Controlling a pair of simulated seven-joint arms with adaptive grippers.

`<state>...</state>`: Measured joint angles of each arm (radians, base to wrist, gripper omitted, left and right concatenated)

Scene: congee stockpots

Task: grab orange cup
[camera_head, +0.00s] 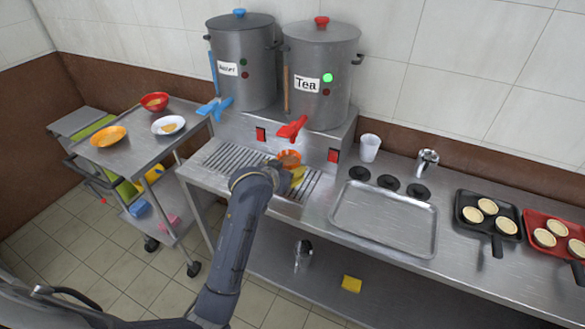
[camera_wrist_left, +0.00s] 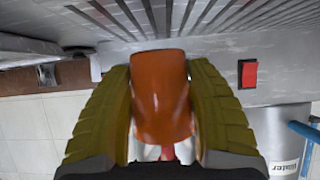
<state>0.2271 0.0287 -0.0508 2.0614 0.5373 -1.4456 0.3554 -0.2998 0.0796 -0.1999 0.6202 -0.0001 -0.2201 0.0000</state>
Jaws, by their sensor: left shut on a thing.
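The orange cup (camera_head: 289,157) is over the slotted drip tray, below the red tap of the Tea pot. My left gripper (camera_head: 296,172) has yellow fingers and is shut on the cup, one finger on each side. The left wrist view shows the orange cup (camera_wrist_left: 162,97) between the two yellow fingers of my left gripper (camera_wrist_left: 162,72). My arm and fingers partly cover the cup in the head view. I cannot tell whether the cup touches the drip tray. My right gripper is not in view.
The Tea pot (camera_head: 320,75) and the Water pot (camera_head: 243,65) stand behind the drip tray (camera_head: 228,158). A metal tray (camera_head: 385,218), a white cup (camera_head: 369,147) and a small faucet (camera_head: 426,162) are to the right. A cart (camera_head: 120,152) with bowls stands left.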

